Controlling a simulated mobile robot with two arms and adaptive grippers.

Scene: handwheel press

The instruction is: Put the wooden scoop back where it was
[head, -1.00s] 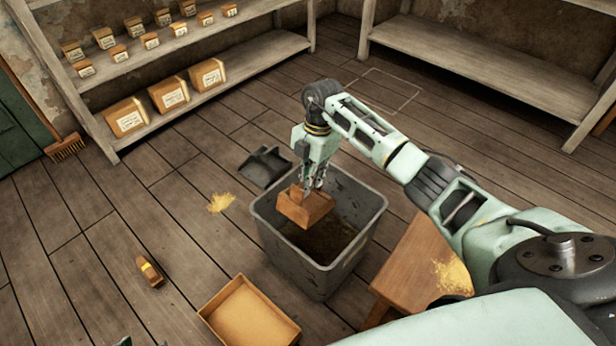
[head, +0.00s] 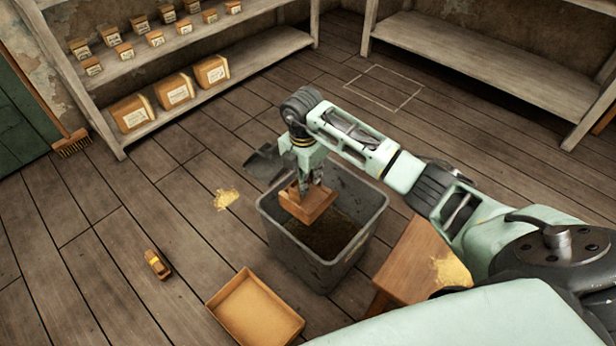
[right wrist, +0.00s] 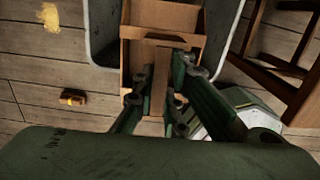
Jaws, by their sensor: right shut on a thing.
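The wooden scoop (head: 308,204) is a small open wooden box. It is held over the mouth of the grey bin (head: 276,232), near the bin's left side. My right gripper (head: 311,183) points down and is shut on the scoop. In the right wrist view the scoop (right wrist: 165,18) lies between and beyond the fingers of my right gripper (right wrist: 158,82), with a narrow wooden part between them. The fingers hide part of it. My left gripper is not in view.
Dark crumbly matter (head: 328,236) lies in the bin. A wooden tray (head: 285,333) and a stool (head: 415,262) stand nearby. A brush (head: 157,265) and yellow powder (head: 227,198) lie on the floor. Shelves (head: 490,62) line the walls.

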